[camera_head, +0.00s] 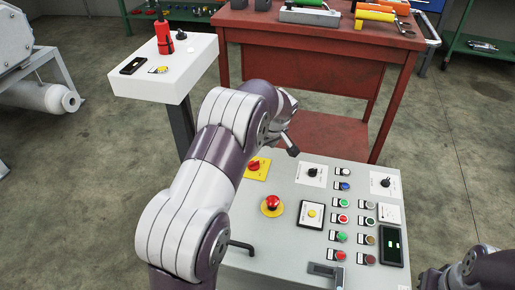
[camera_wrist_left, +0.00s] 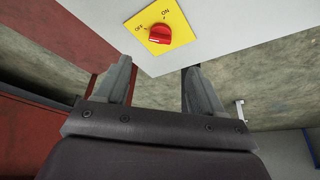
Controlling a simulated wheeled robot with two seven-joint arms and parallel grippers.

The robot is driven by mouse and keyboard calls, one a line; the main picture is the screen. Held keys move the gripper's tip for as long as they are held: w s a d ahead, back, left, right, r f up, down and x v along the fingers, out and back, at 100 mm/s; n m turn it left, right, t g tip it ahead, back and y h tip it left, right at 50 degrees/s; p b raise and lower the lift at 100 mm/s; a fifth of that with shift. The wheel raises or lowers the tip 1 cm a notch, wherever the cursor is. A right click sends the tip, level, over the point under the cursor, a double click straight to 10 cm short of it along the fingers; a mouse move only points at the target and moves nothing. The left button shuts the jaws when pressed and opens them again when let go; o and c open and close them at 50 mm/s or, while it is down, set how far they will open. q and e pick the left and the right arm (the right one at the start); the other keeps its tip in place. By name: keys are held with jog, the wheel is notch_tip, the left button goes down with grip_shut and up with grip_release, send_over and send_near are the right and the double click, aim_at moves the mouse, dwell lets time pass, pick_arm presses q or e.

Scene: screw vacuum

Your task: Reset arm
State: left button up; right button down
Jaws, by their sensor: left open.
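My left arm (camera_head: 205,165) reaches from the lower left over the left side of the light grey control panel (camera_head: 270,235). My left gripper (camera_head: 290,143) is at the panel's far edge in the head view, partly hidden by its own wrist. In the left wrist view my left gripper (camera_wrist_left: 157,70) is open, with nothing between its two fingers. A red rotary switch (camera_wrist_left: 160,34) on a yellow OFF/ON plate (camera_wrist_left: 176,17) lies beyond the fingertips, apart from them. The switch also shows in the head view (camera_head: 254,165). Part of my right arm shows at the lower right; its gripper is not visible.
The panel carries a red emergency button (camera_head: 273,203), several coloured buttons and a black display (camera_head: 391,247). A red workbench (camera_head: 310,60) with tools stands behind. A white pedestal (camera_head: 180,95) with a red tool (camera_head: 163,35) stands at back left. Open floor lies left.

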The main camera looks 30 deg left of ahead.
pick_arm(q)
jog(key=shift+v, duration=0.8)
jog(key=s+d+r+m+h, duration=0.15)
jog(key=s+d+m, duration=0.45)
jog(key=s, duration=0.6)
jog(key=s+d+m+h, duration=0.3)
jog(key=s+d+m, duration=0.3)
jog(key=s, duration=0.7)
jog(key=w+d+p+v, duration=0.1)
jog(key=w+p+v, duration=0.2)
jog(key=p+v, duration=1.5)
jog(key=w+d+r+p+v, duration=0.1)
jog(key=w+p+v, duration=0.2)
jog(key=p+v, duration=1.4)
jog(key=shift+w+r+g+y+p, duration=0.4)
jog(key=shift+r+p, duration=0.2)
jog(key=shift+p, duration=0.65)
jog(key=shift+s+d, duration=0.1)
